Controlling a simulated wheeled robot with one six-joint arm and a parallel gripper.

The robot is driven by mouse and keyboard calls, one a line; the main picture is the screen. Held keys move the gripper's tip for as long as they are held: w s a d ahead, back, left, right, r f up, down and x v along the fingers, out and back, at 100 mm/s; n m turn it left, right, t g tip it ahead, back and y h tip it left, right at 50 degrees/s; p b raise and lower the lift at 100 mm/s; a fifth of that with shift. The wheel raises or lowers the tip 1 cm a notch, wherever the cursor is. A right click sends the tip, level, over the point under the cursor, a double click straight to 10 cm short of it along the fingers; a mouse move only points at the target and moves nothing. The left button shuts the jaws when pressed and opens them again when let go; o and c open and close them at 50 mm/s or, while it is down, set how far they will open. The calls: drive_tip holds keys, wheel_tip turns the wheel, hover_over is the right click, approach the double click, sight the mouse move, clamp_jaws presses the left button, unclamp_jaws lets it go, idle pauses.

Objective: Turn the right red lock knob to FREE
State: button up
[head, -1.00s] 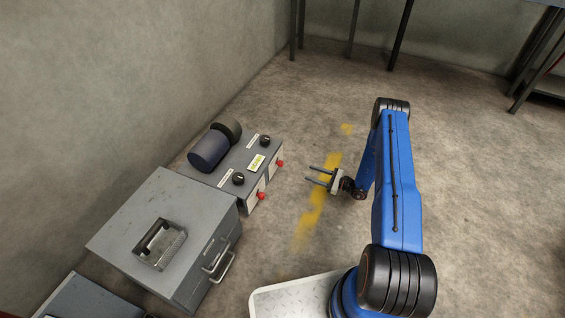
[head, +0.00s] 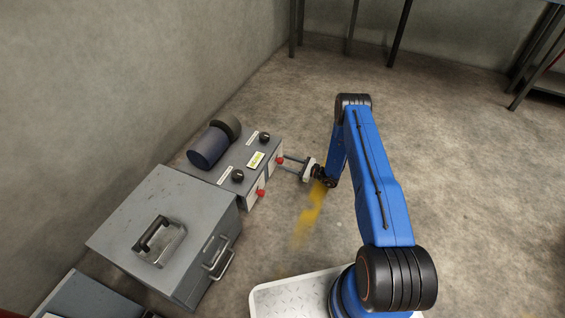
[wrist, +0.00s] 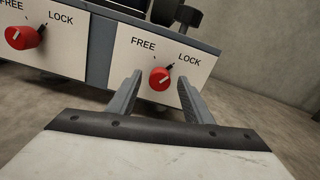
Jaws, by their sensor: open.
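The right red lock knob (wrist: 160,78) sits on a white front plate marked FREE at left and LOCK at right. Its pointer is turned toward LOCK. In the head view this knob (head: 280,160) is on the front of the grey box (head: 233,178). My gripper (wrist: 154,90) is open, with one finger on either side of the knob in the wrist view; I cannot tell whether they touch it. In the head view my gripper (head: 283,163) reaches the box's front at that knob. The left red knob (wrist: 22,37) also points toward LOCK.
A grey case with handles (head: 165,230) stands to the left. Open floor with a yellow stripe (head: 312,212) lies in front.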

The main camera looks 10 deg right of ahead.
drive_tip(key=shift+x, duration=1.2)
drive_tip(key=shift+c, duration=0.3)
drive_tip(key=c, duration=1)
drive_tip(key=shift+n, duration=0.4)
drive_tip(key=n, duration=0.6)
drive_tip(key=shift+a, duration=0.1)
drive_tip(key=n, duration=0.7)
drive_tip(key=shift+s+f, duration=0.15)
drive_tip(key=shift+f, duration=0.05)
